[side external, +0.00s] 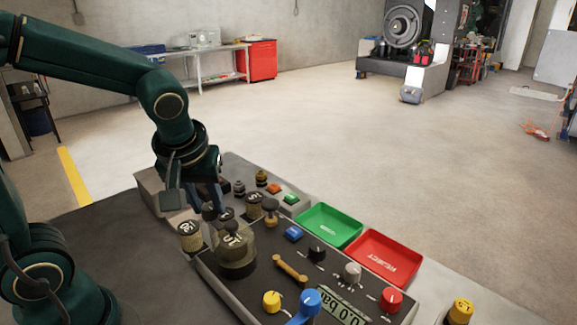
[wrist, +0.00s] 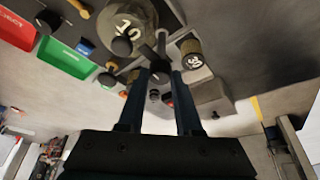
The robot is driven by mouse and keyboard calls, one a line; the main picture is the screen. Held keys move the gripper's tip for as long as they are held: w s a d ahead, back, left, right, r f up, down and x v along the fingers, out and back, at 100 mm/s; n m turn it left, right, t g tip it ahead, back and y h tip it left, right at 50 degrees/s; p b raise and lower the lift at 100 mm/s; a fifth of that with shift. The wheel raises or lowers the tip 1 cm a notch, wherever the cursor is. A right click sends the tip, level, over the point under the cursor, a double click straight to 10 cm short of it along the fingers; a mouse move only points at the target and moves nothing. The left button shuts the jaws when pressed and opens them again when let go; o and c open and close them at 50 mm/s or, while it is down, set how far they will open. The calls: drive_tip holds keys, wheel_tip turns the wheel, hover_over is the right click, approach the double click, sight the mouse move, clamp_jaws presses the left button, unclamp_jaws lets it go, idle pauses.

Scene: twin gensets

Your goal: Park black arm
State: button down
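My gripper (side external: 208,197) points down over the far left part of the control panel (side external: 222,270). In the wrist view its two dark blue fingers (wrist: 163,73) stand apart. A dark lever-like piece (wrist: 160,60) shows at and between the fingertips; I cannot tell whether they touch it or whether it is the black arm. Black round knobs (side external: 208,211) stand near the fingertips. The large olive cylinder marked 10 (side external: 235,255) is just in front of the gripper, with a black knob on top. A cylinder marked 30 (side external: 190,237) stands to its left.
A green tray (side external: 330,226) and a red tray (side external: 382,257) lie along the panel's far edge. Blue (side external: 304,302), yellow (side external: 271,301) and red (side external: 390,299) controls crowd the near end. A yellow-topped cylinder (side external: 461,311) stands at right.

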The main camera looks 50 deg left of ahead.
drive_tip(key=shift+m, duration=0.3)
drive_tip(key=m, duration=0.1)
drive_tip(key=m+t+h, duration=0.1)
drive_tip(key=m, duration=0.1)
drive_tip(key=shift+s+a+m, duration=0.1)
drive_tip(key=shift+a+m, duration=0.05)
drive_tip(key=shift+m, duration=0.15)
drive_tip(key=m+h, duration=0.2)
drive_tip(key=m, duration=0.2)
drive_tip(key=shift+a+m, duration=0.1)
drive_tip(key=shift+m, duration=0.3)
drive_tip(key=m+h, duration=0.2)
drive_tip(key=m, duration=0.2)
drive_tip(key=shift+a, duration=0.1)
drive_tip(key=m+g+h, duration=0.1)
drive_tip(key=m, duration=0.3)
drive_tip(key=shift+a+m, duration=0.1)
drive_tip(key=shift+m, duration=0.3)
drive_tip(key=c, duration=0.6)
unclamp_jaws()
